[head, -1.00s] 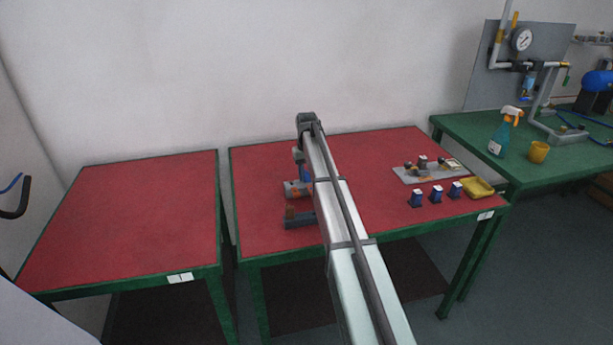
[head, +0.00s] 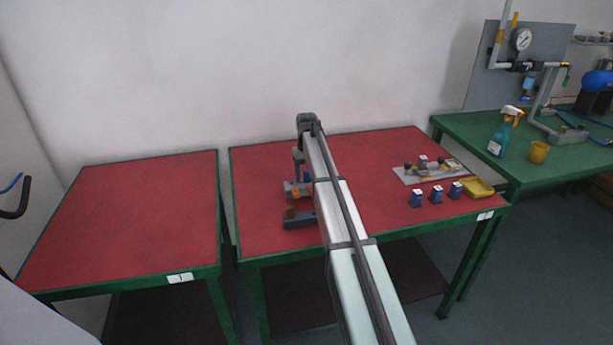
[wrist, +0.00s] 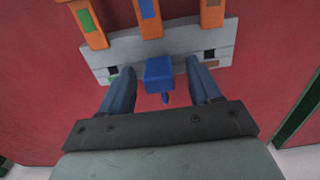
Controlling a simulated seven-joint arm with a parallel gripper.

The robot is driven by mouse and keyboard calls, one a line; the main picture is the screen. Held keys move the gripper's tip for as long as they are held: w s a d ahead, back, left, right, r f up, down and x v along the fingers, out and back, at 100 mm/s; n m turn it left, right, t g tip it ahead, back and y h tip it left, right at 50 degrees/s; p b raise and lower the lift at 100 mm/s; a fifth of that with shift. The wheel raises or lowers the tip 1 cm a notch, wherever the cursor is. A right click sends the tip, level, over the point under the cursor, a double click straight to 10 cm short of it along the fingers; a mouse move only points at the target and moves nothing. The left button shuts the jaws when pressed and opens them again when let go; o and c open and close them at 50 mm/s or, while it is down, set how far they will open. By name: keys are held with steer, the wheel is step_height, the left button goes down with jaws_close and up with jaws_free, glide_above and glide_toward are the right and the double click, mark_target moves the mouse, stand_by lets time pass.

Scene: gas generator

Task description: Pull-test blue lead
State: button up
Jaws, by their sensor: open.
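The blue lead (wrist: 157,78) shows in the wrist view as a blue block with a thin blue tail, at the near edge of a grey terminal block (wrist: 190,42). The terminal block has several orange levers on its far side. My gripper (wrist: 160,67) is open, with one finger on each side of the blue lead and visible gaps between. In the head view, the grey terminal block (head: 294,189) lies left of my arm, which hides part of it. My gripper (head: 300,166) is above it there, small and partly hidden.
A dark grey fixture (head: 298,220) sits in front of the terminal block on the red table (head: 265,165). To the right are a grey plate with parts (head: 410,178), several blue blocks (head: 436,195) and a yellow tray (head: 478,187). The left red table (head: 130,220) is bare.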

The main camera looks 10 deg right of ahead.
steer(key=shift+r, duration=3.55)
steer(key=shift+d, duration=0.1)
